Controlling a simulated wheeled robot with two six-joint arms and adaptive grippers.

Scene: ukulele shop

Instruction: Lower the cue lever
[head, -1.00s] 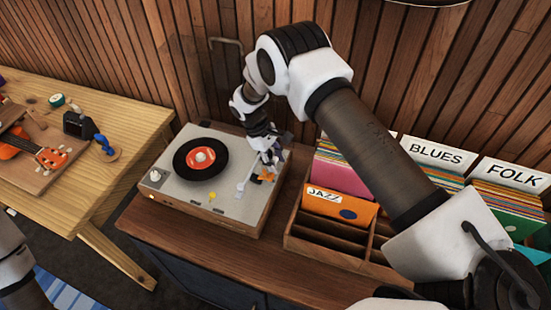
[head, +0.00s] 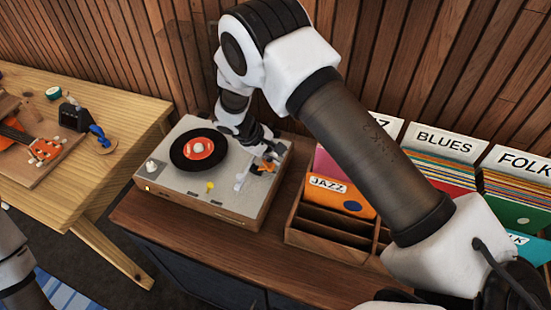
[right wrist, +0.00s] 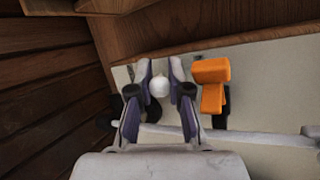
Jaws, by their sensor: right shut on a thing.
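The turntable (head: 185,180) stands on a dark wooden cabinet, with a black record with a red label (head: 190,160) on its platter. My right gripper (head: 263,155) is low over the deck's back right part. In the right wrist view, my right gripper (right wrist: 160,75) is shut on a small white knob (right wrist: 159,87), which looks like the cue lever's tip. Its stem is mostly hidden between the fingers. An orange block (right wrist: 212,72) sits just right of the fingers, apart from them. The pale tonearm (right wrist: 255,137) runs across below. My left gripper is out of view.
A record crate (head: 330,232) with a JAZZ divider stands right of the turntable, under my right arm. A wooden table (head: 75,180) with a ukulele (head: 42,148) is at left. The wooden wall (head: 140,60) is close behind the turntable. The cabinet top (head: 200,222) is clear in front.

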